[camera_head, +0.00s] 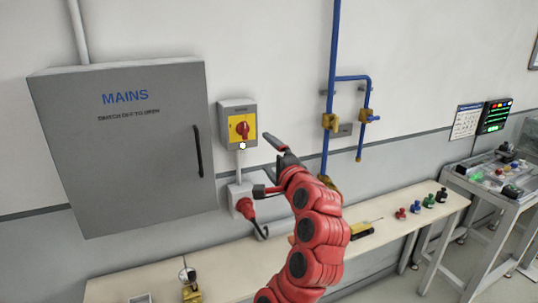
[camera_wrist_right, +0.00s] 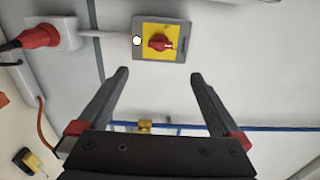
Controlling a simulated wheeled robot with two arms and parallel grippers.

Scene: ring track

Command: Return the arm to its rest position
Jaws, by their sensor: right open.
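My right arm reaches up from the bottom of the head view. Its gripper (camera_head: 267,166) is in front of the wall, to the right of and slightly below the isolator switch, apart from it. In the right wrist view the gripper (camera_wrist_right: 158,75) is open, with nothing between its dark fingers. The switch has a red rotary knob (camera_head: 242,128) on a yellow plate; the knob also shows in the wrist view (camera_wrist_right: 159,43), beyond the fingertips. A small white round spot, like a lit lamp (camera_head: 243,146), shows at the plate's edge. My left gripper is not in view.
A closed grey MAINS cabinet (camera_head: 122,150) hangs at left. A red plug (camera_head: 245,208) sits in a wall socket below the switch. Blue pipes (camera_head: 333,60) with yellow valves run at right.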

